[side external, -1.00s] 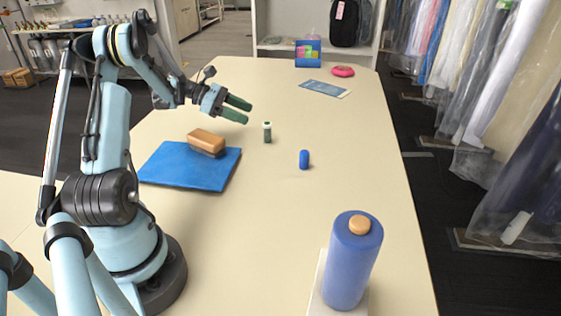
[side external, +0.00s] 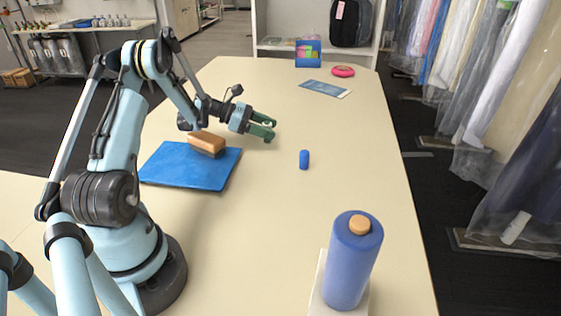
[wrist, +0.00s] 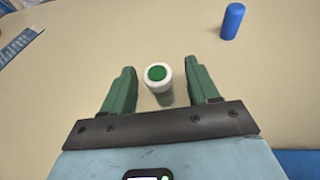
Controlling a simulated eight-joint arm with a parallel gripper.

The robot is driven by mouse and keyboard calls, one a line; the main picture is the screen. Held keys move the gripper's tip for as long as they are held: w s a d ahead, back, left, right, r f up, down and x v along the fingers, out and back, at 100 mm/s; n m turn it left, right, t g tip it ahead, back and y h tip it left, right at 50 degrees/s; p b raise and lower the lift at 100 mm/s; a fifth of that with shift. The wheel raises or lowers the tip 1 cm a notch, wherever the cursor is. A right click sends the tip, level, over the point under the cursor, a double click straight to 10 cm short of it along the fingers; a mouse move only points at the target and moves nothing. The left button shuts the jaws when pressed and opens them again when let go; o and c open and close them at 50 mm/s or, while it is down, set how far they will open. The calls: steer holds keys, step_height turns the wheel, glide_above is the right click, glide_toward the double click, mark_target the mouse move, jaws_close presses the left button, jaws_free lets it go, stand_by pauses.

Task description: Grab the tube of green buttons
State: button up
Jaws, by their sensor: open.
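The tube of green buttons (wrist: 160,86) stands upright on the table in the wrist view, with a white rim and a green top. My gripper (wrist: 160,78) is open, with one green finger on each side of the tube. A small gap shows between the tube and each finger, and the tube is nearer the right finger. In the side external view my gripper (side external: 270,129) is low over the table, and the tube is hidden behind its fingers or too hard to make out.
A small blue cylinder (side external: 304,160) stands to the right of my gripper. A blue mat (side external: 180,172) with a wooden-looking brush or block (side external: 206,142) lies to the left. A large blue spool (side external: 352,262) stands at the near edge. The table's middle is mostly clear.

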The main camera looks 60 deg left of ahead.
steer(key=shift+x, duration=1.1)
steer(key=c, duration=1)
steer(key=shift+c, duration=0.2)
steer(key=shift+r, duration=0.2)
